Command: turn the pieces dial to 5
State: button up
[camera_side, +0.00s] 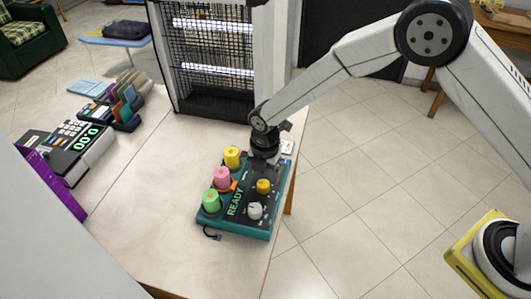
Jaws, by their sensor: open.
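A teal control box (232,229) with a dark top panel and a green "READY" display (236,202) sits near the table's right edge. A yellow knob (263,186) and a white knob (255,211) stand on its panel. Dial markings are too small to read, so I cannot tell which knob is the pieces dial. My gripper (262,164) is open and points down over the box's far end, just behind the yellow knob. My gripper hides that part of the panel, and I cannot tell whether it touches anything there.
Yellow (232,158), pink (221,177) and green (211,201) spools line the box's left side. A cash register (78,146) sits at the left. The table middle (160,190) is clear.

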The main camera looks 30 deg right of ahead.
aim_at(263, 183)
jog(key=shift+f, duration=2.35)
grip_shut()
